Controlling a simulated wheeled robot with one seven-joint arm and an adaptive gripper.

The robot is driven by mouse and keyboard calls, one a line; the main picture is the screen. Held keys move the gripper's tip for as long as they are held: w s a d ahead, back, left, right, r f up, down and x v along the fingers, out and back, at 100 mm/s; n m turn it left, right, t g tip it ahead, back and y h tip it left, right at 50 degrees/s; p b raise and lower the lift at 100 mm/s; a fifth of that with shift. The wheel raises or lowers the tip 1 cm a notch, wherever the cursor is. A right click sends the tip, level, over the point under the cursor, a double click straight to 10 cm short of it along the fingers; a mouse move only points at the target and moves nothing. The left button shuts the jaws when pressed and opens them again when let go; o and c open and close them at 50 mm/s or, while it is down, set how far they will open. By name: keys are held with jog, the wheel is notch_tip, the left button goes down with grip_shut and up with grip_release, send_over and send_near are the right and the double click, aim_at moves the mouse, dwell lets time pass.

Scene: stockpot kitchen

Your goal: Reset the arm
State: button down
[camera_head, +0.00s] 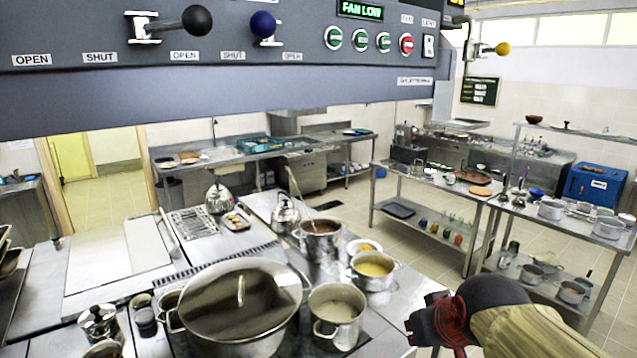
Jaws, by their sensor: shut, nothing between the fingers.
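My gripper (428,322) is at the lower right, at the end of my arm, which reaches in from the bottom right corner. It is shut and holds nothing. It hangs in the air to the right of the pots, near the right edge of the cooking counter. A large lidded stockpot (237,304) stands at the lower middle. A smaller open pot (337,312) with pale contents is between it and my gripper.
A grey hood panel (220,88) with knobs and buttons crosses the top. A pot with yellow contents (373,268), a pot with brown contents (320,238) and a kettle (286,212) stand further back. Steel tables (440,190) stand right; the aisle floor (400,243) looks clear.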

jog(key=s+f+m+g+b, duration=0.1)
jog(key=s+f+g+b, duration=0.1)
jog(key=s+f+b, duration=1.2)
jog(key=s+f, duration=0.3)
jog(key=f, duration=0.4)
jog(key=shift+s+d+f+m, duration=0.3)
jog(key=shift+s+d+f, duration=0.05)
jog(key=shift+f, duration=0.05)
